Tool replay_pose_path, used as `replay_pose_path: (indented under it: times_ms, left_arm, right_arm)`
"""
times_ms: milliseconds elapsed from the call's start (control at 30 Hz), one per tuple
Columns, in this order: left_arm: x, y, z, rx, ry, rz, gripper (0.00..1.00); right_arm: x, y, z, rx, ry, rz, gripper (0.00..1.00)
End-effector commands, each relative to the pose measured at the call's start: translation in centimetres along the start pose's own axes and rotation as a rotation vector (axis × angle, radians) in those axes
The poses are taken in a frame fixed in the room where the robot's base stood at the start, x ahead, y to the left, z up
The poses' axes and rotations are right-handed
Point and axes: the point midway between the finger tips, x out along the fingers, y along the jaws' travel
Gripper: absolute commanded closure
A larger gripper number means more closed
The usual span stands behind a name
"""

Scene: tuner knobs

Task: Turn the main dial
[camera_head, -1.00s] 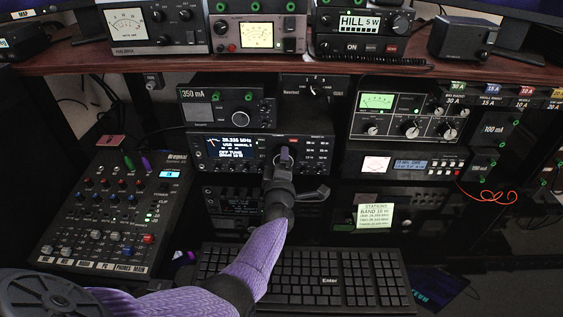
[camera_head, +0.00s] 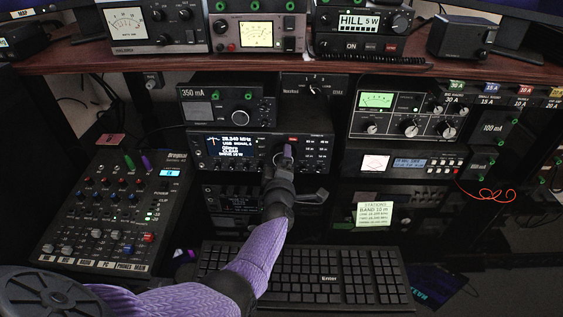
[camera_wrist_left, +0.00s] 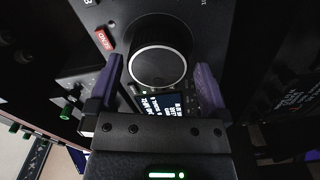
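The radio (camera_head: 318,137) with a lit display (camera_head: 231,146) stands on the middle shelf; the display appears to read about 28.340 MHz. Its main dial (camera_wrist_left: 158,68) is a large black knob with a pale ring, mostly hidden by my gripper in the head view. My left gripper (camera_head: 286,157) is at the front of the dial. In the left wrist view, its two purple fingers (camera_wrist_left: 157,85) stand on either side of the dial, with a narrow gap showing, so it looks open around the knob. My right gripper is not in view.
A mixer (camera_head: 115,205) lies at the left and a keyboard (camera_head: 330,275) below my arm. A small 350 mA unit (camera_head: 228,107) sits on the radio. A tuner (camera_head: 400,115) stands to the right. A wooden shelf (camera_head: 165,62) runs above.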

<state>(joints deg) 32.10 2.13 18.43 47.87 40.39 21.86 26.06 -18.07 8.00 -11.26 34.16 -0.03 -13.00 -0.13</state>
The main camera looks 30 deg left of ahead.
Motion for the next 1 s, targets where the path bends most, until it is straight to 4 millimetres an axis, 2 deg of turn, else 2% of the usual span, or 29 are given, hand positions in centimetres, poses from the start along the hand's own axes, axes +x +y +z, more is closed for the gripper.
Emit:
replay_pose_path:
  times_ms: [267, 367, 500, 600, 700, 1000]
  left_arm:
    - [-0.5, 0.3, -0.1, -0.001, 0.001, 0.003, 0.00]
    - [-2.2, 0.6, -0.2, 0.000, 0.000, 0.002, 0.00]
    - [-5.7, 0.7, -0.2, -0.002, 0.000, 0.001, 0.00]
    - [-7.9, 0.5, -0.2, -0.002, 0.001, 0.001, 0.00]
    - [-9.3, 0.3, -0.1, 0.000, 0.000, 0.001, 0.00]
    - [-9.9, 0.0, 0.0, 0.000, 0.001, 0.002, 0.00]
  right_arm:
    - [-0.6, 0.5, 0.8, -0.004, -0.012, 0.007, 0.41]
    - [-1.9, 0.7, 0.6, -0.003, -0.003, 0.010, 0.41]
    - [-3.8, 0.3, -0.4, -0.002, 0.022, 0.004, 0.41]
    - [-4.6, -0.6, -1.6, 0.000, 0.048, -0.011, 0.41]
    - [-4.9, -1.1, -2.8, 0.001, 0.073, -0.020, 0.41]
    - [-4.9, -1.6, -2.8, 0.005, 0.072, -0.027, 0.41]
